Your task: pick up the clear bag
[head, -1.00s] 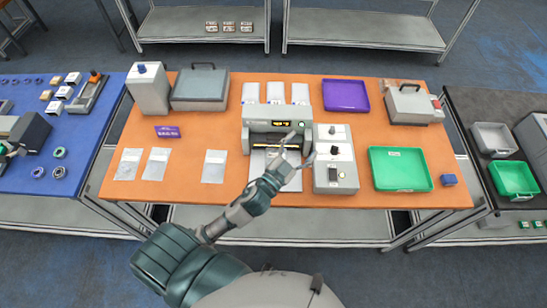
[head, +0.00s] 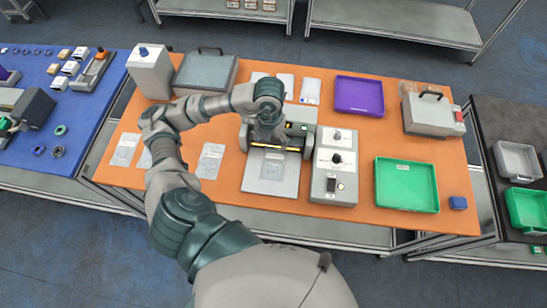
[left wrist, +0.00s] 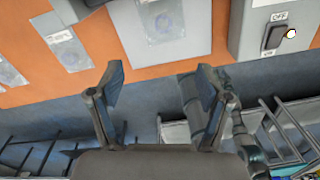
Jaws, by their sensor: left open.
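A clear bag (head: 272,168) lies flat on the grey front plate of the machine in the middle of the table. It also shows on the plate at the top of the left wrist view (left wrist: 165,22). More clear bags lie at the table's left front: one on the far left (head: 125,149), one partly hidden by my arm (head: 145,159), and one nearer the machine (head: 210,160). My right gripper is out of view.
The grey machine (head: 300,113) stands behind the plate, with a switch box (head: 335,165) to its right. A green tray (head: 407,186) and a purple tray (head: 359,97) are further right. A grey case (head: 205,78) stands at the back left.

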